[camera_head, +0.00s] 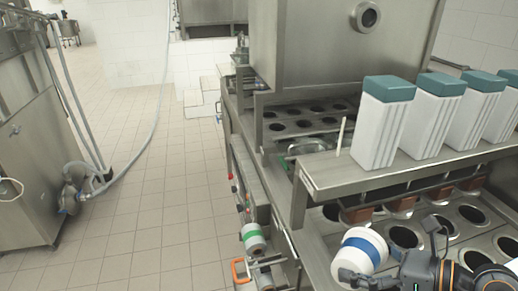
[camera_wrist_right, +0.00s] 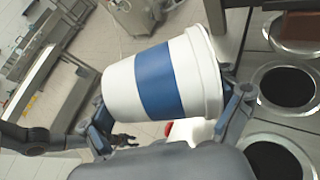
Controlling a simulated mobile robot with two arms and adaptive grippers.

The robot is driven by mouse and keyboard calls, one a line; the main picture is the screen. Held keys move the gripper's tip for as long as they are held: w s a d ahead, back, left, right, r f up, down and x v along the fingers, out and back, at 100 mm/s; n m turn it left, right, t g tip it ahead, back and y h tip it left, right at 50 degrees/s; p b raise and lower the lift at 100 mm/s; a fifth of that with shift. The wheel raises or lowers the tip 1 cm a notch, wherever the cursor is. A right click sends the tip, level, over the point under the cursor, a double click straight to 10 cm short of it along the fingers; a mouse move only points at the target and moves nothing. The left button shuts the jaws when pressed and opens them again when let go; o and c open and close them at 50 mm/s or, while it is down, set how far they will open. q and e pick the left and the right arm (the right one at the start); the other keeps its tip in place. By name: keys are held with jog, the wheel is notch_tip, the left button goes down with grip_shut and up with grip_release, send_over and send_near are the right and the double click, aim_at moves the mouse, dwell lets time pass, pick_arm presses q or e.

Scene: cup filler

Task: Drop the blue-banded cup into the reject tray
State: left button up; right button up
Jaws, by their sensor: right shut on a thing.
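The white cup with a blue band (camera_head: 362,250) is tilted, held off the machine's front edge beside the holes. My right gripper (camera_head: 392,252) is shut on it; in the right wrist view the cup (camera_wrist_right: 158,82) lies sideways between the fingers of my right gripper (camera_wrist_right: 168,118). A dark arm with small fingers, seemingly my left gripper (camera_wrist_right: 124,140), shows past the cup in the right wrist view, partly hidden; its opening is unclear. I cannot make out a reject tray for certain.
The steel filling machine has rows of round holes (camera_head: 405,237). White containers with green lids (camera_head: 385,125) stand on its shelf (camera_head: 330,172). A green-banded white thing (camera_head: 252,237) and an orange handle (camera_head: 240,271) are at its left side. The tiled floor (camera_head: 150,220) is open.

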aim_at(362, 249)
notch_tip(362, 249, up, 4)
jog(key=shift+r+p, duration=0.1)
jog(key=shift+p, duration=0.65)
notch_tip(362, 249, down, 7)
jog(key=b, duration=0.3)
jog(key=shift+b, duration=0.3)
jog(key=shift+f, duration=0.2)
jog(key=shift+r, duration=0.1)
